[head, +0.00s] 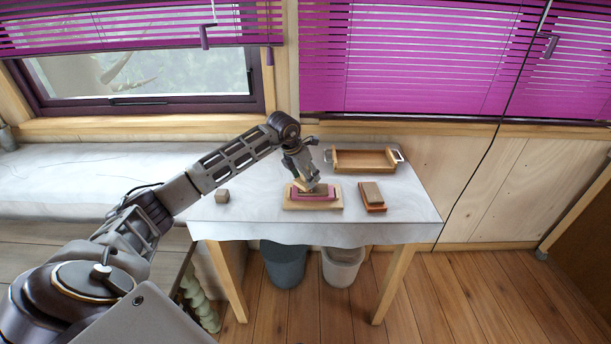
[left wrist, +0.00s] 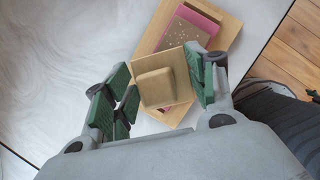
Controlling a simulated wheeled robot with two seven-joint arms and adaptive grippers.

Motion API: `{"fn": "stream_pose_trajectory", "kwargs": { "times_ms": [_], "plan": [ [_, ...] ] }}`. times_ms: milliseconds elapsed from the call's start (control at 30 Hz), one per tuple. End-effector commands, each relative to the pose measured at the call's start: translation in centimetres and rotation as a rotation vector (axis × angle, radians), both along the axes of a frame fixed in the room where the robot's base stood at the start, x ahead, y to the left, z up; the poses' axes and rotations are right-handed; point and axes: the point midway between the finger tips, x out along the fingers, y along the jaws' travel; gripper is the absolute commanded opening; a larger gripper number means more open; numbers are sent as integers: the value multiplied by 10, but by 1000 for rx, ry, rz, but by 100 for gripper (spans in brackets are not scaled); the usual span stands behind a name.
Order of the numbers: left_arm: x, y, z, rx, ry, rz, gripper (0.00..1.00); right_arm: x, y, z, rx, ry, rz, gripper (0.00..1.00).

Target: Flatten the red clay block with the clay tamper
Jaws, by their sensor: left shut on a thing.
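My left gripper (head: 303,178) is over a light wooden board (head: 298,205) on the table. It is shut on a tan wooden tool with a square plate and a block-like handle, which I take to be the clay tamper (left wrist: 155,88). The tamper is between the green finger pads (left wrist: 162,88) in the left wrist view. On the board lies a pink-red piece (head: 327,197) with a brown speckled slab (left wrist: 185,30) on it. I cannot tell which part is the red clay block, nor whether the tamper touches it. My right gripper is out of view.
An orange-red slab with a brown block (head: 372,192) lies right of the board. A wooden tray (head: 362,167) with metal handles stands behind. A small brown cube (head: 222,196) sits at left. The white-covered table (head: 408,212) is otherwise clear. Two bins (head: 284,265) stand below.

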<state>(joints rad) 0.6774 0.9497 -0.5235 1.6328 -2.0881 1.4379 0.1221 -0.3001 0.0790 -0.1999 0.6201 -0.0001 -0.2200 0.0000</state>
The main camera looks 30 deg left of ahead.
Motion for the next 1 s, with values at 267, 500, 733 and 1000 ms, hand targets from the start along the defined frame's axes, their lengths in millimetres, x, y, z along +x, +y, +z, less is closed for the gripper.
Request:
{"fn": "stream_pose_trajectory", "kwargs": {
  "times_ms": [267,500,733,1000],
  "plan": [
    [0,0,-4,1,3,0,33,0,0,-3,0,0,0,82],
    [0,0,-5,0,3,0,33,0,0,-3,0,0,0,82],
    [0,0,-4,0,2,0,33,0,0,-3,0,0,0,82],
    [0,0,1,0,0,0,33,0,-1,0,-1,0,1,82]
  ]
}}
